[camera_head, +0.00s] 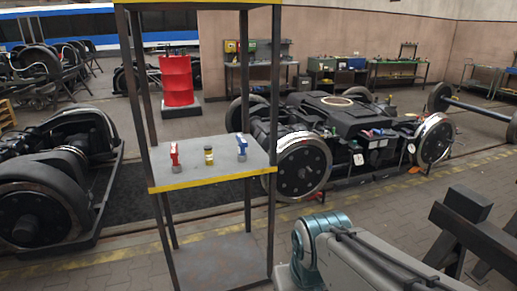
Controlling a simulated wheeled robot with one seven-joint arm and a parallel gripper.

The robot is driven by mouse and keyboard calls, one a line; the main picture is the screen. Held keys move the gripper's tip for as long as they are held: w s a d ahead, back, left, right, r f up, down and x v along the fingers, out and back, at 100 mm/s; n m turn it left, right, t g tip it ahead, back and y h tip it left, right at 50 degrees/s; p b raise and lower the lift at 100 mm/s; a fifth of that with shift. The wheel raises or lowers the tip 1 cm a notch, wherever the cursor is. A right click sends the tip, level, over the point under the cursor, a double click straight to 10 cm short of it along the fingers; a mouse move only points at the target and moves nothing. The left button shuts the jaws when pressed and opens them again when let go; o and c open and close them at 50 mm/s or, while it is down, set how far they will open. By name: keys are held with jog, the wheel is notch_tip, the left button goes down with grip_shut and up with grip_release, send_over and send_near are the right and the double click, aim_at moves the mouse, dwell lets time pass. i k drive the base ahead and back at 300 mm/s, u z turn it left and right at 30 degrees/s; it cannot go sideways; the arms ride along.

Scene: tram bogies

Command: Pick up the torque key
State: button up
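A rack's grey middle shelf (205,173) with a yellow edge holds three small upright items in a row. On the left is a red item (174,155) with a grey lower end. In the middle is a short yellow and dark cylinder (209,156). On the right is a blue item (242,146) with a grey lower end. None is clearly a torque key at this size; I cannot tell which one it is. My arm shows at the bottom, right of the rack, but my gripper is not in view.
Dark rack posts (273,90) frame the shelf. A wheeled bogie (340,130) stands behind it to the right, another (50,180) to the left. A red drum (177,80) stands behind. Dark beams (480,235) fill the lower right. Paved floor (390,205) shows between the bogie and beams.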

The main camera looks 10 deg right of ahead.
aim_at(242, 144)
jog(key=z, duration=0.25)
jog(key=i, duration=1.7)
jog(key=u, duration=0.25)
jog(key=i, duration=0.75)
jog(key=u, duration=0.3)
